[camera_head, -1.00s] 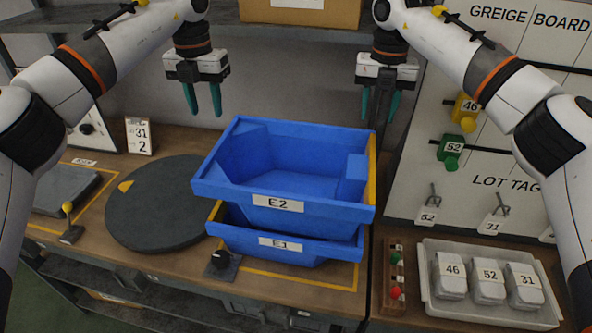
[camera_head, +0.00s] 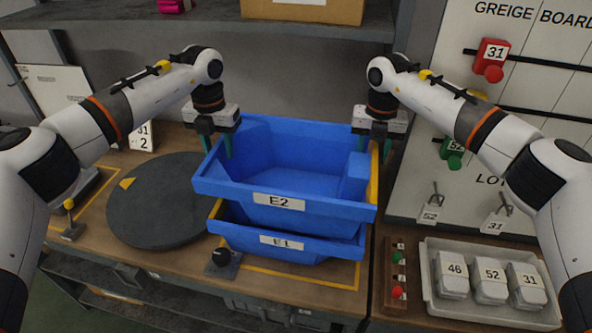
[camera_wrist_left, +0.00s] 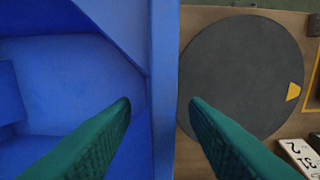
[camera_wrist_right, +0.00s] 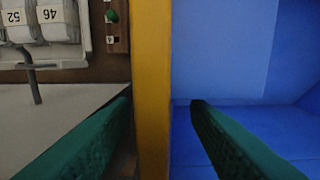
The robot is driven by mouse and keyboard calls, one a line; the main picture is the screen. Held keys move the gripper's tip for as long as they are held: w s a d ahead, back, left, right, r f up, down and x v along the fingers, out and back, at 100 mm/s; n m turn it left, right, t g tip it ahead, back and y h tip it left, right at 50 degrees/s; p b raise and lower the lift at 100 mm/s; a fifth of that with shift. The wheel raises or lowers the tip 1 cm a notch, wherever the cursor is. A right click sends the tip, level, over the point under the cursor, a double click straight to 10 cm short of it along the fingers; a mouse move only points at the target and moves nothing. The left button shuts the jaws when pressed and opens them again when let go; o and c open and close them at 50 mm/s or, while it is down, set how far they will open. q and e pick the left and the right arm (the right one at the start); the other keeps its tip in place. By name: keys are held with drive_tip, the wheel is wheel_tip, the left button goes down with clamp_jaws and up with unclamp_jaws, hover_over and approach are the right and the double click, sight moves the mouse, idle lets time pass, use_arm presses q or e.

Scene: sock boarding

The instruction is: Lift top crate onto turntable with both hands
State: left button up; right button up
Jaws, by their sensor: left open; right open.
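The top crate E2 (camera_head: 285,213) is blue and sits stacked on the blue crate E1 (camera_head: 285,246). The round dark turntable (camera_head: 160,215) with a yellow mark lies to their left. My left gripper (camera_head: 217,150) is open at E2's left wall; in the left wrist view its fingers (camera_wrist_left: 160,105) are on either side of the blue rim (camera_wrist_left: 163,60). My right gripper (camera_head: 374,150) is open at E2's right wall; in the right wrist view its fingers (camera_wrist_right: 160,105) are on either side of the yellow rim (camera_wrist_right: 152,50). I cannot tell if any finger touches.
A black knob box (camera_head: 222,262) stands in front of the crates, by the turntable. A number card (camera_head: 141,137) stands behind the turntable. A grey tray (camera_head: 490,306) with labelled packs is at the right. A shelf with a cardboard box (camera_head: 305,10) hangs above.

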use_arm(q)
clamp_jaws()
use_arm(e)
clamp_jaws()
use_arm(q)
drive_tip(key=shift+r, duration=0.1)
use_arm(e)
drive_tip(key=shift+r, duration=0.1)
